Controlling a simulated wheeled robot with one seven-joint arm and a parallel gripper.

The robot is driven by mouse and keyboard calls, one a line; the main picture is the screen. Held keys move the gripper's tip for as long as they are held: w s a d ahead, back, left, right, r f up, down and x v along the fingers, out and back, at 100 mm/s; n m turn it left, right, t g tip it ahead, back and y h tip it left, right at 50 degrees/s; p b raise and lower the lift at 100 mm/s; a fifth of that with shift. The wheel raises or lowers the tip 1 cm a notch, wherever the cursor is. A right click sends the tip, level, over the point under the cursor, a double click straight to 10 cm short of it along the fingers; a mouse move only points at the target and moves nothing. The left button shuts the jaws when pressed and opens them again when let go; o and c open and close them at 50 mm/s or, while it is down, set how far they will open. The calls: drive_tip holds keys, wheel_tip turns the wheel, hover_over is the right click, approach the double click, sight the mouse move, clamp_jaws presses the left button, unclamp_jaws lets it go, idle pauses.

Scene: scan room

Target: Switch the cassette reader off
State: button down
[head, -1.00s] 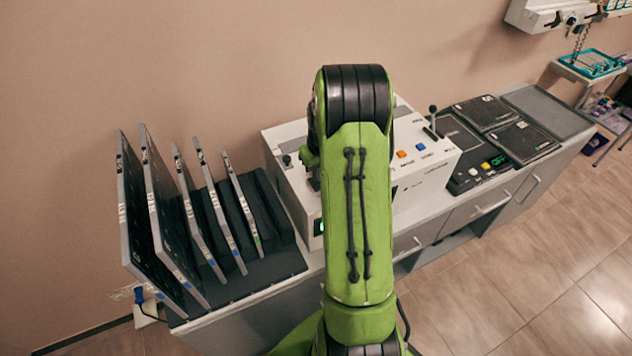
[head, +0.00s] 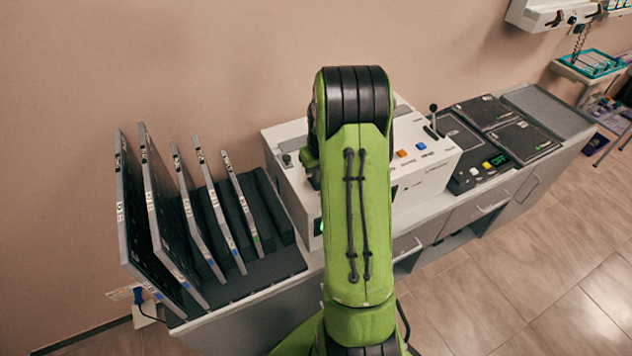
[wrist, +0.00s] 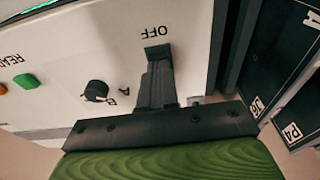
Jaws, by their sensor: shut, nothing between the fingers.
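The cassette reader is a white box (head: 420,180) on the counter, partly hidden behind my arm in the head view. A small green light (head: 320,227) shows on its front. In the wrist view its white panel (wrist: 100,45) carries upside-down lettering, with OFF just beyond my fingertips. My gripper (wrist: 157,54) is shut and empty, its fingers over the panel beside the OFF label. The switch itself cannot be made out; the fingers may cover it. I cannot tell whether they touch the panel. In the head view my arm hides most of the gripper.
A dark knob marked A and B (wrist: 96,91) and a green button (wrist: 26,81) are left of my fingers in the wrist view. Upright cassettes stand in a black rack (head: 250,280) left of the reader. Dark flat cassettes (head: 522,140) lie to its right.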

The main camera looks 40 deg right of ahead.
drive_tip(key=shift+f+b, duration=0.35)
drive_tip(key=shift+f, duration=0.15)
wheel_tip(320, 180, up, 7)
drive_tip(key=p, duration=0.5)
drive_tip(key=shift+r, duration=0.15)
idle(0.4)
